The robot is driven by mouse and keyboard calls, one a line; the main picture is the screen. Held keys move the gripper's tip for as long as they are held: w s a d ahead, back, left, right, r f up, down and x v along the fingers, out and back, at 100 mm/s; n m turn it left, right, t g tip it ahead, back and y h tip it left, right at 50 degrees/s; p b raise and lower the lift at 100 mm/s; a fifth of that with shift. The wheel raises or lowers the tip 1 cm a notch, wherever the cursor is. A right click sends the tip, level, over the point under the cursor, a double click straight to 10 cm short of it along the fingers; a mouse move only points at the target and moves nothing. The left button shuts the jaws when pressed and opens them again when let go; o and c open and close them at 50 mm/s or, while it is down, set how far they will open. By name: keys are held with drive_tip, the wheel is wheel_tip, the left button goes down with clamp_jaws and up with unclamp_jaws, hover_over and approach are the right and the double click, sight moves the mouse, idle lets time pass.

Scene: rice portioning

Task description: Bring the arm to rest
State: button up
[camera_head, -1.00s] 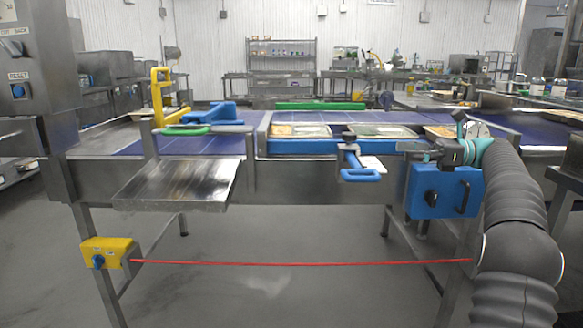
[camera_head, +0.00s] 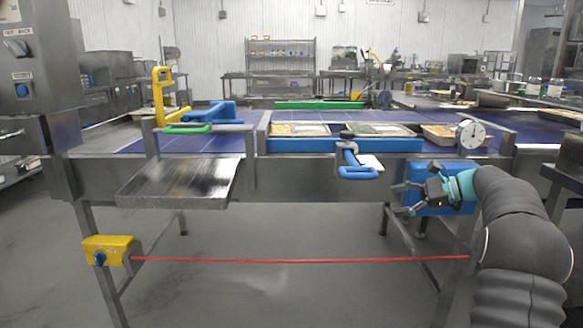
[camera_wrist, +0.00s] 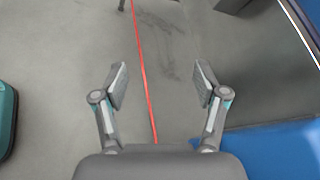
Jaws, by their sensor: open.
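My gripper (camera_head: 400,199) is in front of the blue box on the right side of the conveyor table, its fingers pointing left. In the wrist view my gripper (camera_wrist: 160,88) has its two fingers spread apart with nothing between them. The grey floor and the red cord show beyond the fingers. My arm comes in from the right edge and bends over toward the table front.
The conveyor table (camera_head: 300,185) spans the view. A blue box (camera_head: 446,205) is on its front, partly hidden by my gripper. A blue handle (camera_head: 358,172), steel tray (camera_head: 180,183), dial (camera_head: 470,136) and food trays (camera_head: 378,130) are near. A red cord (camera_head: 300,261) runs below.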

drive_tip(key=s+a+f+n+g+h, duration=0.1)
drive_tip(key=s+a+f+n+h, duration=0.25)
drive_tip(key=s, duration=0.45)
drive_tip(key=s+a+f+n+g+h, duration=0.15)
drive_tip(key=s+f+n+h, duration=0.25)
drive_tip(key=s, duration=0.4)
drive_tip(key=s+a+n+t+h, duration=0.1)
drive_tip(key=s+a+n, duration=0.3)
drive_tip(key=s, duration=0.9)
drive_tip(key=s+a+r+n+t+h, duration=0.1)
drive_tip(key=s+a+n+h, duration=0.3)
drive_tip(key=s, duration=1)
drive_tip(key=shift+a+n+t, duration=0.5)
drive_tip(key=shift+n+t, duration=0.05)
drive_tip(key=shift+n, duration=0.2)
